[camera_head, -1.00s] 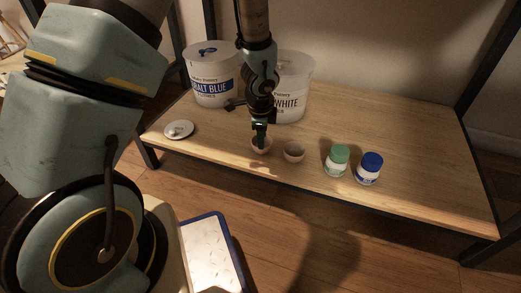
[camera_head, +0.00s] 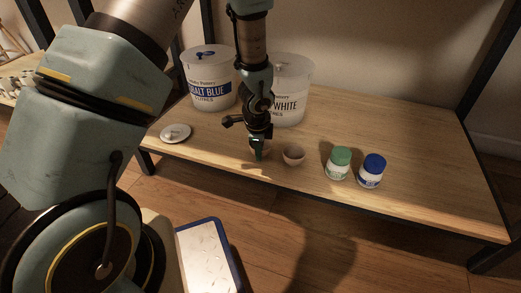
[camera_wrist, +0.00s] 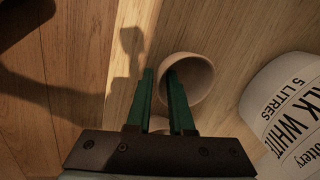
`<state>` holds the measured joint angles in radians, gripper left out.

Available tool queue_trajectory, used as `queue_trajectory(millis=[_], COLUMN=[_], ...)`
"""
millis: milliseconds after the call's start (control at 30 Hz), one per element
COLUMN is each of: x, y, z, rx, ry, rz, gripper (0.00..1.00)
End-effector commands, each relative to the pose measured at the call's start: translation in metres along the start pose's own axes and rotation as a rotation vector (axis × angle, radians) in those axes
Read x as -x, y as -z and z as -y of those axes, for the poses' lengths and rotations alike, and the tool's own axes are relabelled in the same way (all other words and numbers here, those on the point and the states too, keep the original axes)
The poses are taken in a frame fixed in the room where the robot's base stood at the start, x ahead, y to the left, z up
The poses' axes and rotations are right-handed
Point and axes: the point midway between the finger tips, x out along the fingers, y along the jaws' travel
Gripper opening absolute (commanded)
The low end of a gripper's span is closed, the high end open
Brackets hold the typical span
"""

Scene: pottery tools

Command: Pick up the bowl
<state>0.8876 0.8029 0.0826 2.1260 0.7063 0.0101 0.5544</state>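A small pinkish bowl (camera_wrist: 203,76) is near the fingertips in the wrist view, its hollow facing the camera. My gripper (camera_wrist: 159,72) is open, with its two green fingers apart. The right finger overlaps the bowl's hollow and the left finger is just outside its rim, so the near wall appears between them. Contact cannot be told. In the head view, my gripper (camera_head: 258,156) is low over the shelf and largely covers this bowl. A second similar bowl (camera_head: 293,156) stands just to the right; in the wrist view my gripper mostly hides it.
A green-lidded jar (camera_head: 338,164) and a blue-lidded jar (camera_head: 371,171) stand to the right. A cobalt blue bucket (camera_head: 211,82) and a white bucket (camera_head: 290,92) stand behind. A round light disc (camera_head: 175,133) lies left. The shelf's right side is clear.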

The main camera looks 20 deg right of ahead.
Motion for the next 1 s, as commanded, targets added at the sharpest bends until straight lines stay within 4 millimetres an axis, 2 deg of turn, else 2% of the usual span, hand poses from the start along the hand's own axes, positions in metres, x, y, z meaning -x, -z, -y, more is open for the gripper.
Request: queue_trajectory(millis=[33, 167, 800, 867, 1000], x=[0.000, 0.000, 0.001, 0.005, 0.028], y=[0.000, 0.000, 0.000, 0.000, 0.000], z=[0.000, 0.000, 0.000, 0.001, 0.007], rx=[0.000, 0.000, 0.000, 0.000, 0.002], ry=[0.000, 0.000, -0.001, 0.000, 0.002], rz=[0.000, 0.000, 0.000, 0.000, -0.001], gripper=[0.13, 0.00, 0.00, 0.00, 0.00])
